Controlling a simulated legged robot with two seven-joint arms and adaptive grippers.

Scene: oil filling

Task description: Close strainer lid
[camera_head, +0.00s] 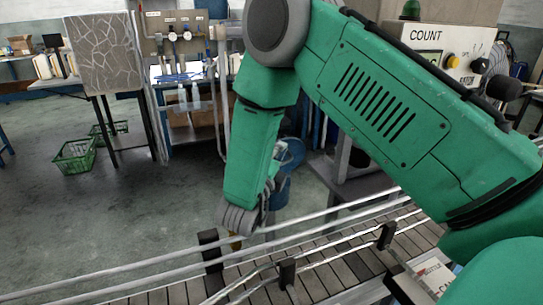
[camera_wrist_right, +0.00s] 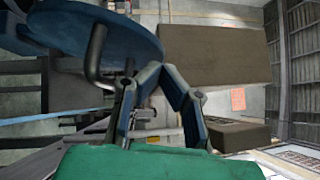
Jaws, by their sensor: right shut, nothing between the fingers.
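A blue round lid (camera_wrist_right: 100,28) with a bent grey handle fills the upper left of the right wrist view, just left of my right gripper (camera_wrist_right: 163,80). That gripper is shut and empty; the handle is close to its left finger, and I cannot tell whether they touch. In the head view, my green right arm comes down in front of a blue strainer body (camera_head: 278,191). My right fingers are hard to make out there. My left gripper is out of view.
A slatted conveyor with metal rails (camera_head: 330,254) and black brackets crosses the front. A control box marked COUNT (camera_head: 437,50) stands at upper right. Green baskets (camera_head: 75,157) lie on the floor at left. In the wrist view, a brown box (camera_wrist_right: 213,55) is at upper right.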

